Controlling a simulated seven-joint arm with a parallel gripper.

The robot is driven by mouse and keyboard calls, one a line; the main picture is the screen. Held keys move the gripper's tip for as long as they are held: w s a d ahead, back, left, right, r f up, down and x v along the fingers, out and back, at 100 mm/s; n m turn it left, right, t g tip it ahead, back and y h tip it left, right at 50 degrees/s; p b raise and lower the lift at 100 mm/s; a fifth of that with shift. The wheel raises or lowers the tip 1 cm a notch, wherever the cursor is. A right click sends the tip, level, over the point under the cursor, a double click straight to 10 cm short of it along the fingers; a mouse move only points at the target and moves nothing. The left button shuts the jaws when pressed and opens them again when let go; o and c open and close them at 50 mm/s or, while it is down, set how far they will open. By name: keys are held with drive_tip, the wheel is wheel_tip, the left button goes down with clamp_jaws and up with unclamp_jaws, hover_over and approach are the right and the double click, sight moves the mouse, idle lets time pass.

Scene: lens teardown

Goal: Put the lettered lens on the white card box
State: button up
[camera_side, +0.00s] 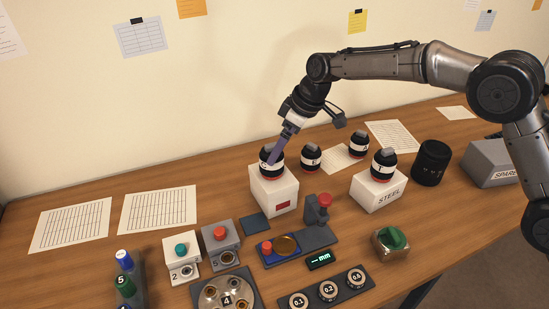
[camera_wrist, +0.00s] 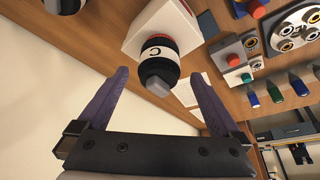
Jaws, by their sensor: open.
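A black lens with a white band, a grey top and a red base ring (camera_side: 272,161) stands on the white box with a red label (camera_side: 273,193). The same lens (camera_wrist: 157,65) shows in the wrist view with a letter like C on its band, on top of the white box (camera_wrist: 148,32). My gripper (camera_side: 274,157) is open at this lens. In the wrist view my gripper's two purple fingers (camera_wrist: 160,76) are on either side of the lens, with visible gaps.
Similar lenses stand on the table (camera_side: 311,157), (camera_side: 358,145) and on the white STEEL box (camera_side: 380,190), which bears a lens (camera_side: 384,164). A black cylinder (camera_side: 431,163) and grey SPARE box (camera_side: 491,164) are at right. Button units (camera_side: 220,243) and a dial plate (camera_side: 227,294) are in front.

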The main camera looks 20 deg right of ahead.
drive_tip(key=v, duration=0.6)
drive_tip(key=s+d+r+m+t+h, duration=0.1)
drive_tip(key=s+d+r+m, duration=0.1)
drive_tip(key=s+d+r, duration=0.45)
drive_tip(key=s+d+r+m, duration=0.2)
drive_tip(key=s+d+r, duration=0.2)
drive_tip(key=s+d, duration=0.6)
drive_tip(key=s+d+f+m+h, duration=0.1)
drive_tip(key=s+d+f+m, duration=0.1)
drive_tip(key=s, duration=0.9)
drive_tip(key=s+d+f+m+t+h, duration=0.1)
drive_tip(key=s+d+f+m, duration=0.2)
drive_tip(key=s, duration=0.9)
wheel_tip(320, 180, down, 2)
drive_tip(key=shift+s+d, duration=0.2)
drive_tip(key=shift+d, duration=0.35)
